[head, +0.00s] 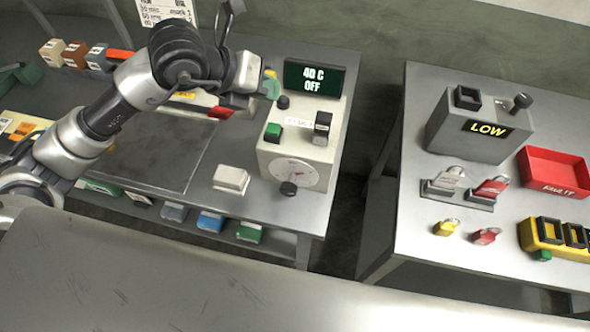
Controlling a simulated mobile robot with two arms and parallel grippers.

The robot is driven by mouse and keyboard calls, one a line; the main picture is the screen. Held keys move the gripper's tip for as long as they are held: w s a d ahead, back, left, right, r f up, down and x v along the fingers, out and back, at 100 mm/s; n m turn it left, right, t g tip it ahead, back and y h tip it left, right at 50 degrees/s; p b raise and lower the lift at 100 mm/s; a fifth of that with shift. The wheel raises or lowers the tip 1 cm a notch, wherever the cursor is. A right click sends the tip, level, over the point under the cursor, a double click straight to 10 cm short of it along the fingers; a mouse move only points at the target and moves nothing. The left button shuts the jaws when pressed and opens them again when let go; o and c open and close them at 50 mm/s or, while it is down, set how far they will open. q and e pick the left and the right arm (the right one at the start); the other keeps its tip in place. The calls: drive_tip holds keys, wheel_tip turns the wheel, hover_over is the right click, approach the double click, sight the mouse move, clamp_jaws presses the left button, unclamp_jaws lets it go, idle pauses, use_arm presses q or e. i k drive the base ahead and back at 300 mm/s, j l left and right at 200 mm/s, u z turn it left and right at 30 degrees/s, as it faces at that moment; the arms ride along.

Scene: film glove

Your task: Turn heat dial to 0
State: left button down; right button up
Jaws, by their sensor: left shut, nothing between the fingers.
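A cream control box (297,150) stands on the left metal bench. Its dark display (313,79) reads "40 C OFF". On its front is a round pale dial (294,174) with a black knob (288,188) at its lower edge; the scale marks are too small to read. A green button (273,131) and a black switch (322,124) sit above the dial. My left gripper (238,99) is shut and empty, beside the box's upper left, above and apart from the dial. My right gripper is not in view.
A white block (231,179) lies left of the dial. A dark plate (160,150) covers the bench's middle. The right bench holds a grey box reading "LOW" (480,128), a red tray (553,172) and several padlocks. A gap separates the benches.

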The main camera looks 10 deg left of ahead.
sight(289, 189)
drive_tip(key=k+l+u, duration=0.2)
drive_tip(key=l, duration=0.2)
drive_tip(key=k+l+u, duration=0.2)
drive_tip(key=l, duration=0.2)
drive_tip(key=k+l+u, duration=0.2)
drive_tip(key=l, duration=0.2)
